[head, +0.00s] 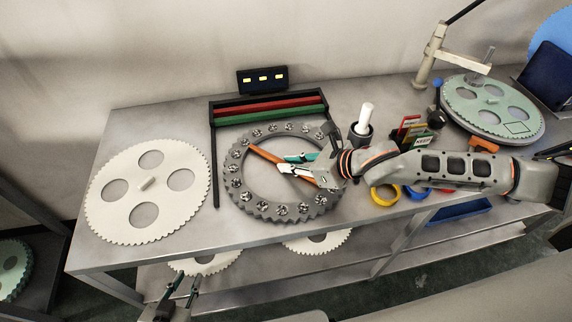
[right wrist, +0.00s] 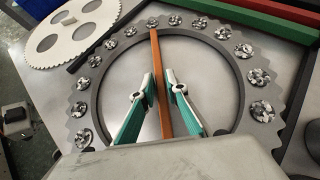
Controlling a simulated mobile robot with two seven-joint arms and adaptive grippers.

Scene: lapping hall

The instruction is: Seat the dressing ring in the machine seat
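The grey toothed dressing ring (head: 234,191) lies flat on the metal table, with several round pellet clusters around it; it also shows in the right wrist view (right wrist: 249,82). An orange bar (head: 263,154) crosses its opening. My right gripper (head: 283,163) is over the opening, its fingertips on either side of this bar (right wrist: 155,50). The fingertips are very close to the bar; I cannot tell whether they grip it. My left gripper (head: 187,278) is empty and open, low in front of the table. I cannot identify the machine seat with certainty; a round green plate (head: 489,121) stands at the right.
A white toothed disc (head: 123,215) lies left of the ring. A black rack with red and green bars (head: 268,116) stands behind it. A white-topped cylinder (head: 365,117), a yellow ring (head: 376,199) and a small blue ring lie near my right arm. Further toothed discs are on the lower shelf.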

